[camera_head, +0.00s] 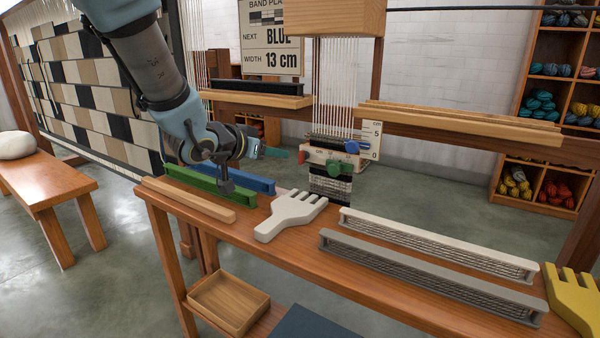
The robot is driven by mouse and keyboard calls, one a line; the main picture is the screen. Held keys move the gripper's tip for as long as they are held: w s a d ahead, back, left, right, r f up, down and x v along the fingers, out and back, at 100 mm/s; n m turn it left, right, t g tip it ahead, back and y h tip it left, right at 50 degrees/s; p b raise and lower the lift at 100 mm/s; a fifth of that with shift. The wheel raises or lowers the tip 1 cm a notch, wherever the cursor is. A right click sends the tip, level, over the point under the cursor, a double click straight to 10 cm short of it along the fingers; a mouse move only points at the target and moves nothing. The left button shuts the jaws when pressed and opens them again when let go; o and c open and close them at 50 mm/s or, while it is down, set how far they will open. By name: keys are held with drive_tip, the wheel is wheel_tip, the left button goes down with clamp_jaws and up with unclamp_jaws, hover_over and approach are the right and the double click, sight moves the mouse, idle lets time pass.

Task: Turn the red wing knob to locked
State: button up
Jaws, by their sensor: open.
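The red wing knob (301,157) shows as a small red piece at the left end of a pale block on the narrow loom band, behind the bench. A green wing knob (335,166) and a blue wing knob (352,147) sit on the same block, to its right. My gripper (268,151) is left of the red knob, pointing right toward it, and is open. A gap seems to remain between them. The fingers are small and partly hidden, and the red knob's exact angle and any lock marking cannot be read.
On the bench (350,285) lie a pale comb (290,214), a white shuttle (430,240), a grey shuttle (430,275), a yellow comb (574,300), green (210,183) and blue (245,180) shuttles and a wooden bar (188,200). Warp threads (340,85) hang above the knobs.

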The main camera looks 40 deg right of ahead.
sight(299, 155)
drive_tip(key=x, duration=1.1)
drive_tip(key=shift+s+d+r+b, duration=0.15)
drive_tip(key=shift+s+b, duration=0.05)
drive_tip(key=shift+b, duration=0.1)
drive_tip(key=shift+c, duration=0.4)
clamp_jaws()
